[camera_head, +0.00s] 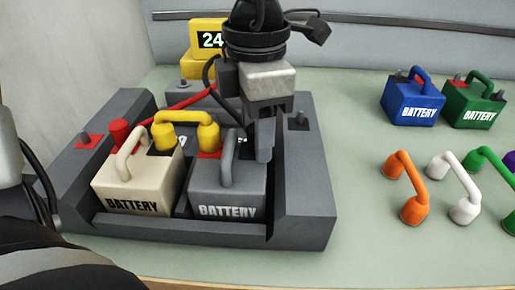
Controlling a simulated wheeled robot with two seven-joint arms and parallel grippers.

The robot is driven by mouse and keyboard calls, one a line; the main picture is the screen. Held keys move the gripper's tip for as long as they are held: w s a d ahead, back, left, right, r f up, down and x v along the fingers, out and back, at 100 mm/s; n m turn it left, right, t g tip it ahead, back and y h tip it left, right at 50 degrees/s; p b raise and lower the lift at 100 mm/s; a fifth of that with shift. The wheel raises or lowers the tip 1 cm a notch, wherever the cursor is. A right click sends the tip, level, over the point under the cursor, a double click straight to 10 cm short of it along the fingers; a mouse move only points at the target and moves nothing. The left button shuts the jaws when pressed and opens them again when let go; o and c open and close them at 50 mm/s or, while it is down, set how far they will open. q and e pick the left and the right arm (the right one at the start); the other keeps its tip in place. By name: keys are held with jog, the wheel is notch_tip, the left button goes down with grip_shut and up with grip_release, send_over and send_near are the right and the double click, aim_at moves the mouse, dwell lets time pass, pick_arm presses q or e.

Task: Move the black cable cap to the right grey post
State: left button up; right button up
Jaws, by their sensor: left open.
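My left gripper (264,150) is over the grey battery (205,188), at its right end, with its fingers pointing down. It is open. A thin black cable loops down from the yellow display and passes behind this gripper. The black cable cap cannot be made out; the gripper hides the area where the cable goes. The right grey post (298,121) stands bare on the right block of the dark grey tray (303,200), to the right of the gripper. My right gripper is not in view.
A cream battery (133,185) sits beside the grey one, joined by a yellow bridge (186,118). A red cap (119,132) is on the cream battery. The yellow display (203,62) reads 24. Blue (411,104) and green (474,106) batteries and loose bridges stand right.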

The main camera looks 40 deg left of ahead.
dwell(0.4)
pick_arm(q)
jog(key=shift+f, duration=0.1)
dwell(0.3)
dwell(0.4)
jog(key=shift+b, duration=0.45)
grip_shut()
jog(key=shift+r, duration=0.2)
